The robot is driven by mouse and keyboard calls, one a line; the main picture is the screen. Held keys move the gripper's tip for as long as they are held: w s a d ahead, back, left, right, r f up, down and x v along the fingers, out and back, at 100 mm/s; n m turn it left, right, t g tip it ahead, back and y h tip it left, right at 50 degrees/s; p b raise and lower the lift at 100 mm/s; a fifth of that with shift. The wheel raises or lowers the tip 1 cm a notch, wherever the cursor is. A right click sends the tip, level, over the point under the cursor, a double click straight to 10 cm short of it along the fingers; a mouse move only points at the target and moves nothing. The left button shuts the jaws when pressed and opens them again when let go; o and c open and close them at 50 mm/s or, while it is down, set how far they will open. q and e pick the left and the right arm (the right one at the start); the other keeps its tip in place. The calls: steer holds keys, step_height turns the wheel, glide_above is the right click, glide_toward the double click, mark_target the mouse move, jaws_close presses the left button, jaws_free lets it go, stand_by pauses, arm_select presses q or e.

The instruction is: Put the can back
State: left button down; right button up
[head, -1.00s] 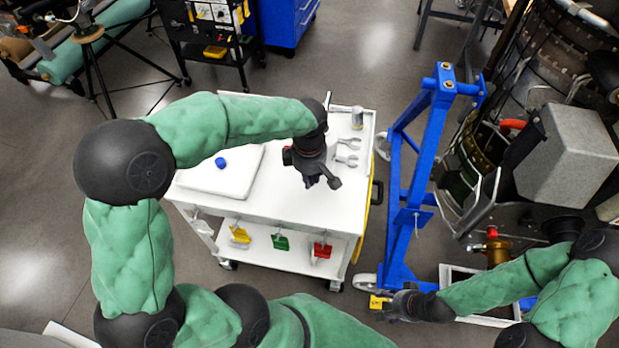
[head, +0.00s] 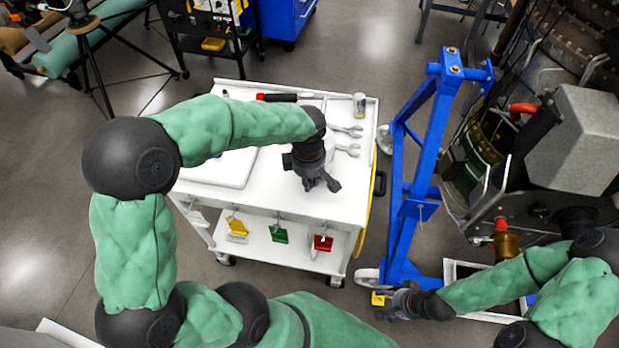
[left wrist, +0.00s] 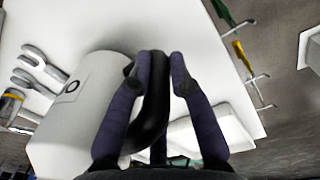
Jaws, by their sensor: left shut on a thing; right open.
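In the left wrist view a large pale cylinder (left wrist: 82,115) with a small dark ring mark, which I take for the can, lies close to the left of the fingers. A black curved handle-like part (left wrist: 153,125) runs beside it between the fingers. My left gripper (head: 320,187), also in the left wrist view (left wrist: 163,62), is shut on this black part. In the head view it is over the white cart (head: 345,200), where the pale cylinder cannot be made out. Whether it touches the cart top is unclear. My right gripper (head: 385,305) is open, low beside the blue frame.
The cart top holds wrenches (head: 347,150), a small grey cylinder (head: 359,104) and a black-and-red-handled tool (head: 282,97). A white board (head: 223,178) lies at left, partly behind my arm. Coloured tags hang below. The blue frame (head: 418,180) stands right of the cart.

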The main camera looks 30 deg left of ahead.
arm_select(q)
steer(key=shift+f+b, duration=0.55)
steer(key=shift+f, duration=0.15)
stand_by(0.6)
steer(key=c, duration=0.9)
jaws_free()
steer(key=shift+s+r+p, duration=0.2)
steer(key=shift+r+p, duration=2.3)
steer(key=shift+r, duration=1.05)
steer(key=shift+f, duration=0.1)
